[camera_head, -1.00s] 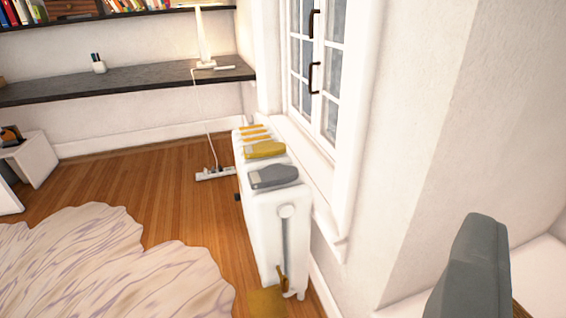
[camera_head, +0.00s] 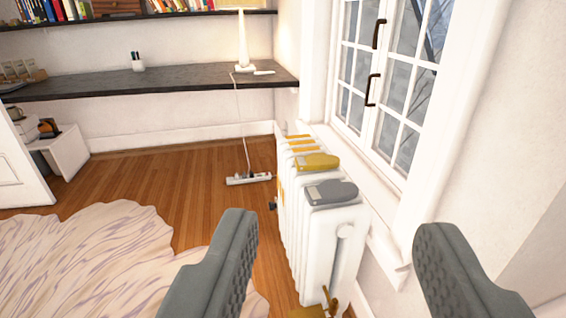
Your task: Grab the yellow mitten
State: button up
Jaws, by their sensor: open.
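The yellow mitten (camera_head: 316,162) lies flat on top of the white radiator (camera_head: 322,236) below the window. A grey mitten (camera_head: 331,192) lies on the radiator just nearer to me, beside the yellow one. My gripper (camera_head: 340,262) is open and empty, its two grey fingers wide apart at the bottom of the view. The radiator's near end shows between the fingers, and both mittens appear above the fingertips, farther off. Nothing covers the yellow mitten.
A window (camera_head: 392,85) and its sill rise right of the radiator. A dark shelf desk (camera_head: 185,82) with a lamp (camera_head: 243,40) runs along the back wall. A power strip (camera_head: 248,179) lies on the wooden floor. A pale rug (camera_head: 90,255) lies at the left.

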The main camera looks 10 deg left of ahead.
aim_at(317, 161)
jog(key=i+j, duration=0.25)
jog(key=j, duration=0.2)
jog(key=i+j, duration=0.25)
jog(key=j, duration=0.2)
jog(key=i+j, duration=0.25)
jog(key=j, duration=0.25)
jog(key=i+j, duration=0.25)
jog(key=j, duration=0.2)
jog(key=i+j, duration=0.25)
jog(key=j, duration=0.2)
jog(key=i+l, duration=0.15)
jog(key=i, duration=0.2)
jog(key=i+l+u, duration=0.1)
jog(key=i, duration=0.3)
jog(key=i+l, duration=0.15)
jog(key=l, duration=0.25)
